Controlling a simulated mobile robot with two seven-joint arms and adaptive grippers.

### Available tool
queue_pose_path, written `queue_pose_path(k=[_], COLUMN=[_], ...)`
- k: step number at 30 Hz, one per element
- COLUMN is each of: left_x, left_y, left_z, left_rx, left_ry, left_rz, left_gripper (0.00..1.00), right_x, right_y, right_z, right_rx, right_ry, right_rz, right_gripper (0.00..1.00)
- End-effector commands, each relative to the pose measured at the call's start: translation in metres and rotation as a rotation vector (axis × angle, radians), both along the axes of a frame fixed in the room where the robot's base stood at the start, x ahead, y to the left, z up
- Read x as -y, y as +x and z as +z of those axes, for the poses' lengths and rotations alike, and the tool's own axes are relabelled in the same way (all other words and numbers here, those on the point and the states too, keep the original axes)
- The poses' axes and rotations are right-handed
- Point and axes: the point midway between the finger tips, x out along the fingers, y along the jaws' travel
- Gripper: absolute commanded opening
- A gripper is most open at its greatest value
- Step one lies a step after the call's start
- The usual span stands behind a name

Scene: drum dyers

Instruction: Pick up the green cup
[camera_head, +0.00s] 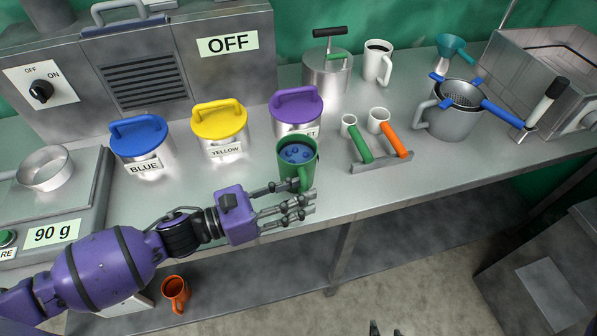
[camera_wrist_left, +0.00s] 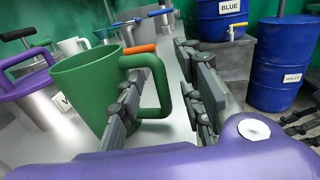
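The green cup (camera_head: 283,159) stands upright near the front edge of the steel counter, with blue contents inside. In the left wrist view the green cup (camera_wrist_left: 80,95) fills the left side, its handle pointing between my fingers. My left gripper (camera_head: 304,199) is right at the cup's near side. Its fingers (camera_wrist_left: 165,80) are spread, one by the cup wall and handle, the other apart to the right of the handle. Whether the first finger touches the cup is unclear. Dark tips at the bottom edge of the head view look like my right gripper (camera_head: 385,331); the rest is cut off.
Lidded blue (camera_head: 139,145), yellow (camera_head: 219,127) and purple (camera_head: 297,112) canisters stand behind and left of the cup. A rack with green and orange-handled tools (camera_head: 381,162) lies to the right. A strainer pot (camera_head: 449,120) stands farther right. An orange cup (camera_head: 176,292) is on the lower shelf.

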Motion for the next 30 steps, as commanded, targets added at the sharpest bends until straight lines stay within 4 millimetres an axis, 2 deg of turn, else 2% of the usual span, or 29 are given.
queue_pose_path(k=[1, 4, 11, 12, 20, 30], left_x=[0.0069, 0.0143, 0.0164, 0.0163, 0.0161, 0.0164], left_y=[0.0044, 0.0073, 0.0077, 0.0077, 0.0077, 0.0078], left_z=[0.0049, 0.0031, 0.0006, 0.0006, 0.0007, 0.0025], left_rx=[0.006, 0.004, 0.0, 0.0, 0.001, 0.004], left_ry=[-0.001, -0.001, 0.0, 0.0, 0.0, -0.001], left_rz=[-0.001, -0.001, 0.0, 0.0, 0.0, -0.002], left_gripper=[0.34, 0.34, 0.34, 0.33, 0.0, 0.0], right_x=[-0.0023, -0.0058, -0.0063, -0.0059, -0.0019, 0.0002], right_y=[0.0048, 0.0093, 0.0098, 0.0092, 0.0059, 0.0053], right_z=[0.005, 0.0078, 0.0069, 0.0065, 0.0044, 0.0045], right_rx=[0.011, 0.019, 0.018, 0.017, 0.01, 0.01], right_ry=[0.003, 0.009, 0.009, 0.009, 0.003, -0.001], right_rz=[0.003, 0.007, 0.008, 0.007, 0.005, 0.007], right_gripper=[0.38, 0.38, 0.38, 0.38, 0.38, 0.38])
